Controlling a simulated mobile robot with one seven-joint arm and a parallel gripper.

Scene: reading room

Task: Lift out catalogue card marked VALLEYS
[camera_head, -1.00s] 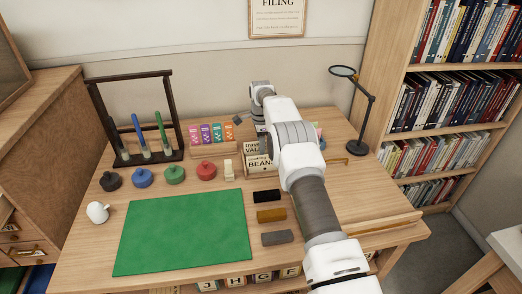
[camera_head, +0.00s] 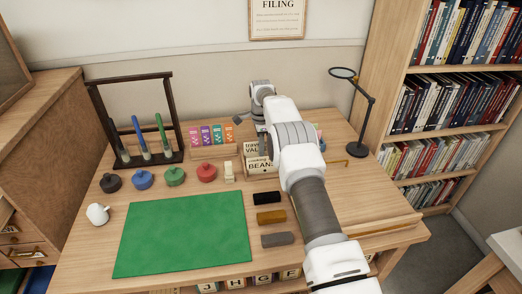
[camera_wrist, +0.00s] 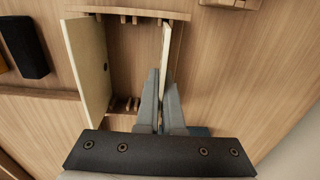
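Two upright cream cards stand at a small wooden rack beside my arm. The front card, with visible text "BEANS" (camera_head: 260,168), hides the lower part of the one behind, which shows "VAL" (camera_head: 252,149); my arm covers their right ends. In the wrist view, one card (camera_wrist: 90,65) stands tilted at the left and another (camera_wrist: 166,45) is seen nearly edge-on. My gripper (camera_wrist: 162,78) is closed closely around the edge-on card, one finger on each side. My fingertips are hidden in the head view. I cannot tell whether that card is clear of the rack.
The wooden rack (camera_wrist: 125,92) has several short pegs. Black (camera_head: 266,198), ochre (camera_head: 270,216) and grey (camera_head: 277,239) blocks lie in front. A green mat (camera_head: 185,235) fills the left front.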

